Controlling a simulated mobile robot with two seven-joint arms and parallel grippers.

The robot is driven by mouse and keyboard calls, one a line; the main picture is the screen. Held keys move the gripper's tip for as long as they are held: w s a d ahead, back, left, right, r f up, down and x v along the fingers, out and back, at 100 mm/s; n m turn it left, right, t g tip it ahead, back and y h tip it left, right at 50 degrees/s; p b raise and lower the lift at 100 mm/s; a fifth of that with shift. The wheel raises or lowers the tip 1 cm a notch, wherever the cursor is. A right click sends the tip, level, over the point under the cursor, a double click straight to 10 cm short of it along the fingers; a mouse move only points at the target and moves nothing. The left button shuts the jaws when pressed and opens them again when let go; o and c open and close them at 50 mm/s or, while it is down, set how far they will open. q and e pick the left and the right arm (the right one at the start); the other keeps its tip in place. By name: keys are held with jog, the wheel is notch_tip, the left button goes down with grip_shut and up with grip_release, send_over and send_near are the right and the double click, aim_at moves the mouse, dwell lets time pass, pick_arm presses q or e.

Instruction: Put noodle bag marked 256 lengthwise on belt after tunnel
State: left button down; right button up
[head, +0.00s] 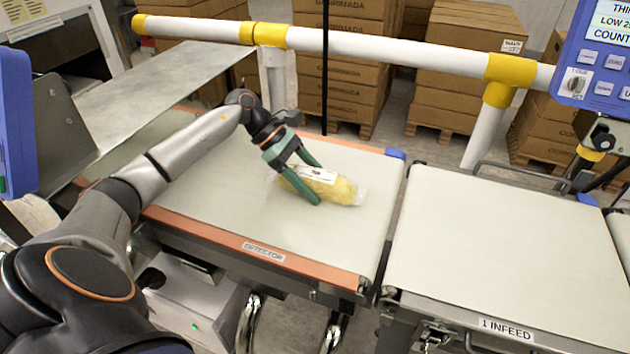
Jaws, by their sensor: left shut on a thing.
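A yellow noodle bag (341,190) with a white label and clear ends is at the right part of the belt marked DETECTOR (225,215). The label print is too small to read. My left gripper (318,184), with green fingers, is shut on the bag, one finger on each side of it. The bag lies roughly along the belt, its right end tilted slightly toward the front. I cannot tell whether it touches the belt. The tunnel is not clearly seen. My right gripper is out of view.
The empty belt marked 1 INFEED (510,255) lies to the right across a narrow gap. A white and yellow guard rail (390,55) runs behind the belts. A blue display unit (600,60) hangs at the upper right. Stacked cartons (470,60) stand behind the rail.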

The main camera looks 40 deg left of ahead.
aim_at(304, 171)
pick_arm(q)
jog(key=shift+f+b, duration=0.15)
jog(key=shift+b, duration=0.15)
grip_release()
jog(key=shift+r+p, duration=0.4)
jog(key=v, duration=0.7)
jog(key=shift+s+a+b, duration=0.1)
jog(key=shift+a+b, duration=0.05)
jog(key=shift+b, duration=0.25)
